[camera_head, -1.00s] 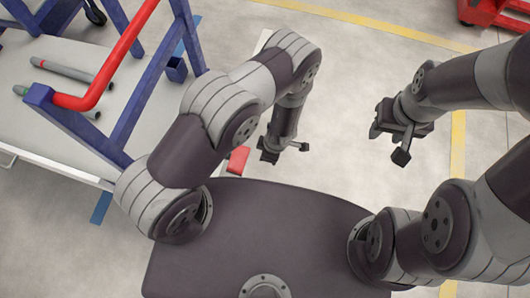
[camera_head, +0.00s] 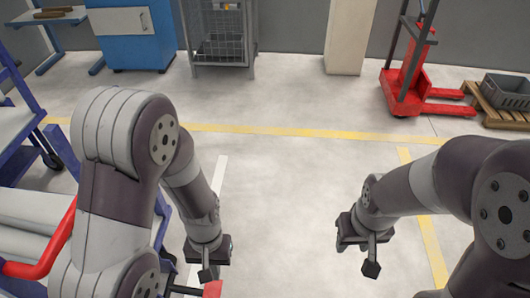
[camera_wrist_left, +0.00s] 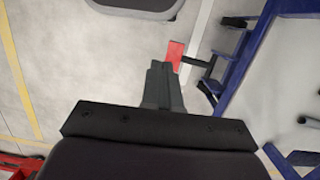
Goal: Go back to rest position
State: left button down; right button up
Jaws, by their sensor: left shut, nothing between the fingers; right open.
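My left gripper (camera_head: 207,268) hangs pointing down, left of the middle in the head view. It is shut and empty, and its shut fingers also show in the left wrist view (camera_wrist_left: 163,88). My right gripper (camera_head: 364,252) hangs over the bare floor on the right side of the head view. It is open and holds nothing. Both grippers are apart from any object.
A blue rack with a red rail (camera_head: 42,250) stands close on the left. A blue cabinet (camera_head: 130,38), a wire cage (camera_head: 222,40) and a red pallet truck (camera_head: 408,85) stand at the back. A grey crate (camera_head: 508,90) sits on a pallet. The middle floor is clear.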

pick_arm(q)
jog(key=w+a+r+t, duration=0.1)
jog(key=a+r+t, duration=0.4)
jog(key=r, duration=0.5)
notch_tip(320, 180, up, 21)
jog(key=a+g+p, duration=0.1)
jog(key=p, duration=2)
jog(key=shift+w+a+r, duration=0.2)
jog(key=shift+w, duration=0.1)
